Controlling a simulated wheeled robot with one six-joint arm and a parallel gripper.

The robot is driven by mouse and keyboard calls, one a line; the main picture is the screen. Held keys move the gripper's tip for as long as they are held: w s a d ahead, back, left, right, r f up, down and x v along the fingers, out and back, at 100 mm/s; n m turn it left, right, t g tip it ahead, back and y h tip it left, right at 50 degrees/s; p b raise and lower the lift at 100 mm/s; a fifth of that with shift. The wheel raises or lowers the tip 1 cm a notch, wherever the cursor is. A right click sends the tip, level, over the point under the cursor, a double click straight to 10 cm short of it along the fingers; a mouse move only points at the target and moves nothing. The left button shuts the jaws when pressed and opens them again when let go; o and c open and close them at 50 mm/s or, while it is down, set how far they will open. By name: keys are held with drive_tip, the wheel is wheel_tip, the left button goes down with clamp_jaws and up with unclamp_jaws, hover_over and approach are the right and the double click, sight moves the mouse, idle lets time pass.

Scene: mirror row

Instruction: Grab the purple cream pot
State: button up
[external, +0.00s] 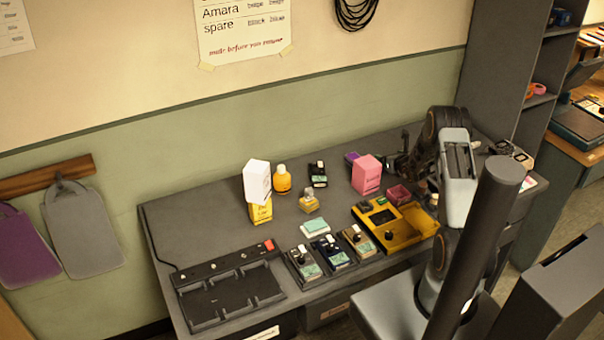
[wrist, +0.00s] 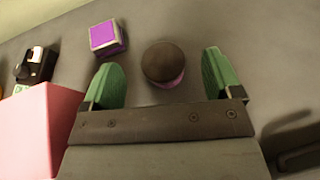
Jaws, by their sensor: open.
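In the wrist view a round pot with a dark brown lid (wrist: 164,61) and a pinkish-purple body stands on the grey table. It looks like the purple cream pot. My gripper (wrist: 160,76) is open, with its two green fingers on either side of the pot and clear gaps to it. The pot is not clearly visible in the external view, where my gripper (external: 404,142) is low over the back right of the table.
A small box with a purple top (wrist: 106,37) stands left of the pot. A pink box (external: 366,175) is close to my gripper; it also shows in the wrist view (wrist: 45,130). A yellow unit (external: 408,224) lies in front. The wall is behind.

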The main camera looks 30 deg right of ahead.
drive_tip(key=f, duration=0.1)
drive_tip(key=w+f+p, duration=0.1)
drive_tip(key=f, duration=0.1)
drive_tip(key=shift+w+d+f, duration=0.1)
drive_tip(key=shift+w+f, duration=0.1)
drive_tip(key=shift+f, duration=0.1)
drive_tip(key=shift+w+f, duration=0.3)
drive_tip(key=shift+w, duration=0.35)
drive_tip(key=shift+d, duration=0.1)
drive_tip(key=c, duration=0.9)
